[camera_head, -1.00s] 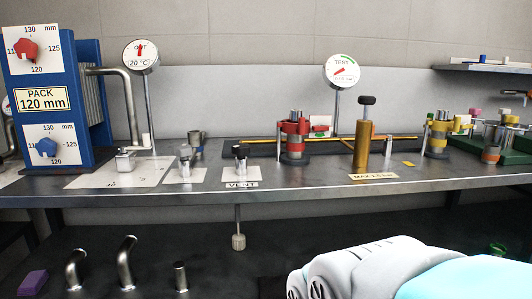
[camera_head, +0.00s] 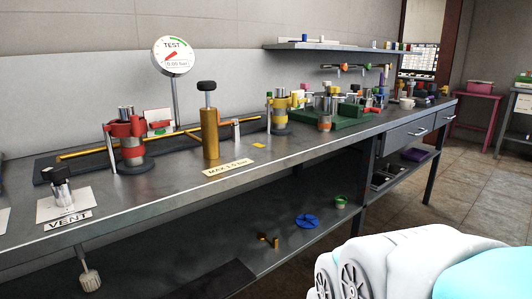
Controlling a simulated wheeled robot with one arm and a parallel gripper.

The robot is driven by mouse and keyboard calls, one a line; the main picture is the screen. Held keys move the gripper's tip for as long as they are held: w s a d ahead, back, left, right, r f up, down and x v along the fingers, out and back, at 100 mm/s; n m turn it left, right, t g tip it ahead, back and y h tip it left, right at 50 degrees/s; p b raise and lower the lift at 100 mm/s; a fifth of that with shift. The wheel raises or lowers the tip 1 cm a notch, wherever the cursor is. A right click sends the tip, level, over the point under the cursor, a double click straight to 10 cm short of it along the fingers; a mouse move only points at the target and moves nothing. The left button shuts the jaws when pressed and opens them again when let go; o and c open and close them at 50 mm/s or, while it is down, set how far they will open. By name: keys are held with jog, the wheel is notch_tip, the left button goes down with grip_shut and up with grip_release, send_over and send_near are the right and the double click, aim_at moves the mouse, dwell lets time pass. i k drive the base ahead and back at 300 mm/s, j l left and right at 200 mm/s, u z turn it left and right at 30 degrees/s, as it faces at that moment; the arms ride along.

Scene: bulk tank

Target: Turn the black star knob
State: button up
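I cannot make out a clearly star-shaped black knob. A small black knob-like handle (camera_head: 207,86) sits on a rod above an upright brass cylinder (camera_head: 210,134) on the bench; its exact shape is too small to tell. A label in front of the cylinder begins with "MAX". My gripper is not in view. Only a white and teal part of my own body shows at the bottom right, apart from the bench.
The long grey bench (camera_head: 185,187) runs from lower left to far right. A TEST gauge (camera_head: 173,56) stands behind the cylinder. A red-clamped fitting (camera_head: 127,140) is left of it, a yellow-clamped one (camera_head: 280,112) right. A blue handwheel (camera_head: 307,221) lies on the lower shelf. Floor (camera_head: 420,205) is open at right.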

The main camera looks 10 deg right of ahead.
aim_at(58, 173)
jog(key=u, duration=1.35)
